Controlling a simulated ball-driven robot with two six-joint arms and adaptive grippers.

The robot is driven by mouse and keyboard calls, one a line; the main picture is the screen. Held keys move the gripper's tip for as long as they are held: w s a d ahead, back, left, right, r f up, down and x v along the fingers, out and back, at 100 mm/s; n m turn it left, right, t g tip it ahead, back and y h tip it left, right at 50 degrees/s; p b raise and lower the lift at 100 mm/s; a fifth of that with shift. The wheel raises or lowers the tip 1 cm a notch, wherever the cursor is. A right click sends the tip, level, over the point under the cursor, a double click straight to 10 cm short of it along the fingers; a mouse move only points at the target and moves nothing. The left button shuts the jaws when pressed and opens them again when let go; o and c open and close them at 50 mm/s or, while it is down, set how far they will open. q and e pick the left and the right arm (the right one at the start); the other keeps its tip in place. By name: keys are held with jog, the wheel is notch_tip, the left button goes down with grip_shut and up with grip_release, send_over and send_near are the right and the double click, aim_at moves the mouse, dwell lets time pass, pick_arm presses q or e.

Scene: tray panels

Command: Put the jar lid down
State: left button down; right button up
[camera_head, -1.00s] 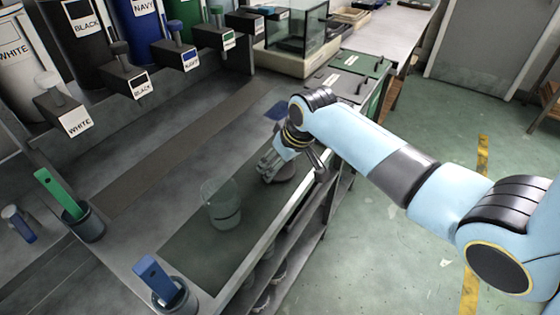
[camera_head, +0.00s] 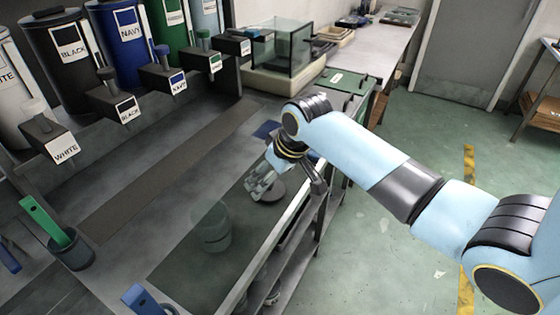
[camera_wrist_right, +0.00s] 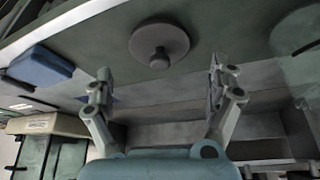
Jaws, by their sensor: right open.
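The jar lid (camera_head: 274,191), a grey disc, lies flat on the dark mat near the bench's front edge. In the right wrist view the lid (camera_wrist_right: 172,39) shows its round knob and stands free of the fingers. My right gripper (camera_head: 258,183) is low beside the lid in the head view and covers part of it. In the right wrist view the gripper (camera_wrist_right: 162,78) has its fingers wide apart with nothing between them. A clear glass jar (camera_head: 212,230) stands upright on the mat, left of the lid. It also shows partly in the right wrist view (camera_wrist_right: 300,45). My left gripper is out of view.
Labelled bins, such as the blue one (camera_head: 122,40), line the back. A green-handled tool stands in a dark cup (camera_head: 72,250) at left. A blue item (camera_head: 266,130) lies behind my gripper. A glass tank (camera_head: 282,45) stands farther off. The bench between bins and mat is mostly clear.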

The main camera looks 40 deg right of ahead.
jog(key=v, duration=0.8)
jog(key=shift+r, duration=0.25)
jog(key=shift+s, duration=0.15)
jog(key=s+a+r+g+h, duration=0.1)
jog(key=s+a+r, duration=0.1)
jog(key=s, duration=0.8)
jog(key=s+a+r, duration=0.1)
jog(key=s+a, duration=0.1)
jog(key=s, duration=0.9)
notch_tip(320, 180, down, 36)
jog(key=s+d+g+b, duration=0.2)
jog(key=d+b, duration=0.1)
jog(key=b, duration=0.6)
jog(key=s+f+b, duration=0.7)
jog(key=s+f, duration=1.1)
jog(key=f, duration=0.5)
jog(key=shift+s+d+m+g, duration=0.3)
jog(key=shift+s+d+g, duration=0.05)
jog(key=shift+d+g, duration=0.05)
